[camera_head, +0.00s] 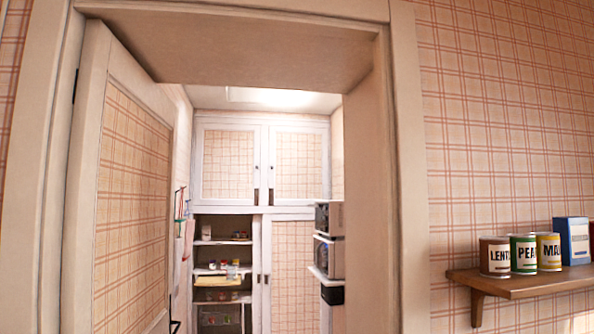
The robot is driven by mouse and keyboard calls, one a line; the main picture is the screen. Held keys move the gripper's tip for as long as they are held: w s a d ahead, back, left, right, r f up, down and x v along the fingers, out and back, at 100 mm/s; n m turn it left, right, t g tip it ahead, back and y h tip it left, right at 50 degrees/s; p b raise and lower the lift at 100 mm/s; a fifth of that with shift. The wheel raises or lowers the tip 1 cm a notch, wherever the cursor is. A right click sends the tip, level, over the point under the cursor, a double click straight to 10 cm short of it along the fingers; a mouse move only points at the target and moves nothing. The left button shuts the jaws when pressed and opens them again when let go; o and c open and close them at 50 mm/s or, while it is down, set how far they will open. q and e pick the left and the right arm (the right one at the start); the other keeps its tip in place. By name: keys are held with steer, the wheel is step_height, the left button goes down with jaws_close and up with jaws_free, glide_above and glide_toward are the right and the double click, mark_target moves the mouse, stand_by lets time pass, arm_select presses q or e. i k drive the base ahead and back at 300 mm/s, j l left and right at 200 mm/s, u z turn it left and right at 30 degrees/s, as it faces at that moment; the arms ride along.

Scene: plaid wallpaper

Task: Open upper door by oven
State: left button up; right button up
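Through an open doorway I see a white cupboard unit at the far end of a small room. Its upper left door (228,163) and upper right door (298,164) have plaid panels and are both shut. Small dark handles sit near the seam between them. At the right of the room, dark-fronted appliances are stacked (329,250); I cannot tell for certain which is the oven. Neither of my grippers is in view.
The plaid-panelled room door (135,200) stands open on the left. The door frame (408,180) borders the opening on the right. A wooden wall shelf (520,284) with cans and a blue box juts out at right. Below, open shelves (222,268) hold small items beside a lower door (293,275).

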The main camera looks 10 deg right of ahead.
mark_target(298, 157)
steer(key=i, duration=4.65)
steer(key=l+z, duration=0.05)
steer(key=l, duration=0.15)
